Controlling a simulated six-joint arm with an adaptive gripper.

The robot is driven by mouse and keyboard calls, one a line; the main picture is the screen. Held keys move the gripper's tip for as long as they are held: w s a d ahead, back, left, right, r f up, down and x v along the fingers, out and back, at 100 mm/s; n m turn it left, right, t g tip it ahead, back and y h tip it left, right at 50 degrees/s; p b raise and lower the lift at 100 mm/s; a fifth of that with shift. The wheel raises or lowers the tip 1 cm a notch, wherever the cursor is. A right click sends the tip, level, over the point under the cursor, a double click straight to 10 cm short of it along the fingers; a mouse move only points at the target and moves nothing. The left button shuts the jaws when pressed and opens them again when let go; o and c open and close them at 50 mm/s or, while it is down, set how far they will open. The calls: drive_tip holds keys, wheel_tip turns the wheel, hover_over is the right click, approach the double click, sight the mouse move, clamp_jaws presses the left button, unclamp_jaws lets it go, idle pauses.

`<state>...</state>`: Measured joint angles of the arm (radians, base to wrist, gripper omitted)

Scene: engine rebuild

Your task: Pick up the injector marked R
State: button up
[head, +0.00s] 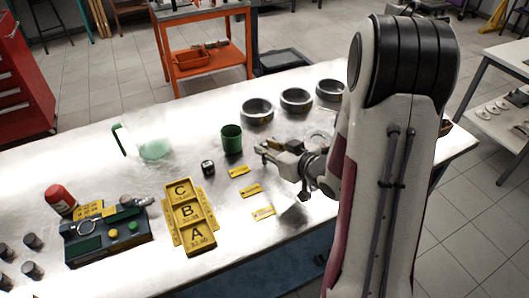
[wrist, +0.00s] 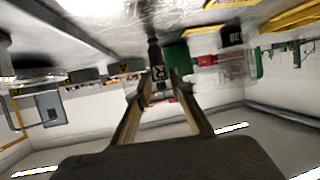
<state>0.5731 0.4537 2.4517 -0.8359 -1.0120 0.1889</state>
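The injector marked R (wrist: 158,73) is a dark upright piece with a pale letter R near its end. In the wrist view, which is upside down, it shows between my fingertips. My gripper (wrist: 160,78) has its two fingers apart, one on each side of it, and I see no clear contact. In the head view my gripper (head: 266,152) is low over the table, right of the green cup (head: 231,139). I cannot make out the injector there; the gripper and arm may hide it.
Yellow tags (head: 251,190) lie in front of the cup, with a small black block (head: 208,167) to its left. Several metal rings (head: 296,99) stand behind. A yellow A-B-C tray (head: 165,209) and a dark fixture (head: 108,247) stand left. A clear green-handled jug (head: 118,139) stands farther back.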

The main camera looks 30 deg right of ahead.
drive_tip(key=shift+w, duration=0.15)
drive_tip(key=shift+x, duration=2.9)
clamp_jaws()
